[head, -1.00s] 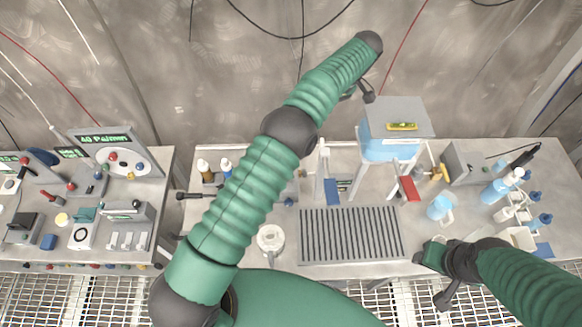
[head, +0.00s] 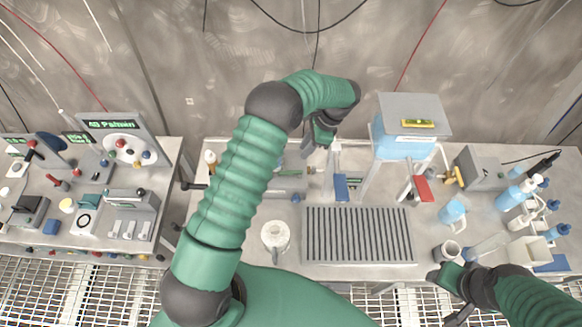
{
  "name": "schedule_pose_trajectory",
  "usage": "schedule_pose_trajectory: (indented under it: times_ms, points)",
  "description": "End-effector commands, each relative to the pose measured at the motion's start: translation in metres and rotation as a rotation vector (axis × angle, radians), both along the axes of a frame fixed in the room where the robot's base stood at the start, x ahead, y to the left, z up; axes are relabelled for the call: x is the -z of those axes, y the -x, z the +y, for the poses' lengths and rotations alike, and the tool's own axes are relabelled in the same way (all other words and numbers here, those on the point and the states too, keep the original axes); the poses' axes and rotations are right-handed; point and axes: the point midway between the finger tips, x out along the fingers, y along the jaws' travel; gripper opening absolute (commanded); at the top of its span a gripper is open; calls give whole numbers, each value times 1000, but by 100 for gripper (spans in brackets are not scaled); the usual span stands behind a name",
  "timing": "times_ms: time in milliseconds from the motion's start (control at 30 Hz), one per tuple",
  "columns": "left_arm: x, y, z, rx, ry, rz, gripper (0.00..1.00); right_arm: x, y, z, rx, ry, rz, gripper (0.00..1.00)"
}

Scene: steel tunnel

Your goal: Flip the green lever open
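A small teal-green piece (head: 89,201) sits on the left control bench, above a white round dial. It is the only green lever-like part I can make out, and its position is too small to read. My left arm crosses the middle of the view. Its gripper (head: 321,138) hangs above the back of the middle table, left of the blue-and-grey box, far to the right of the teal piece. My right gripper (head: 448,290) is low at the right, by the table's front edge near a grey mug (head: 447,251). Neither gripper's finger gap is clear.
The left bench carries a display panel (head: 115,140), several coloured knobs and white switches (head: 129,229). The middle table holds a ribbed grey tray (head: 357,235), a white round container (head: 275,236) and a blue-and-grey box (head: 405,145) on legs. Bottles (head: 510,195) crowd the right.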

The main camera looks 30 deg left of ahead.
Motion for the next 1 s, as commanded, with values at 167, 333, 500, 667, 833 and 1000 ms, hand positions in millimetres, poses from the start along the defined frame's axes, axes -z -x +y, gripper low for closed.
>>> schedule_pose_trajectory:
  times_ms: [167, 333, 500, 667, 833, 1000]
  points:
    - [40, 13, 15, -2, 1, 6, 24, -23, 0, 0, 0, 0, 0, 52]
    - [80, 22, 28, -3, 0, 4, 24, -39, 0, 0, 0, 0, 0, 52]
    - [109, 28, 37, -4, 0, 0, 24, -47, 0, 0, 0, 0, 0, 52]
    - [120, 30, 40, -3, -1, -2, 24, -48, 0, 0, 0, 0, 0, 52]
    - [121, 30, 41, -3, -1, -2, 24, -47, 0, 0, 0, 0, 0, 52]
    - [121, 30, 41, -3, -1, -2, 7, -47, 0, 0, 0, 0, 0, 52]
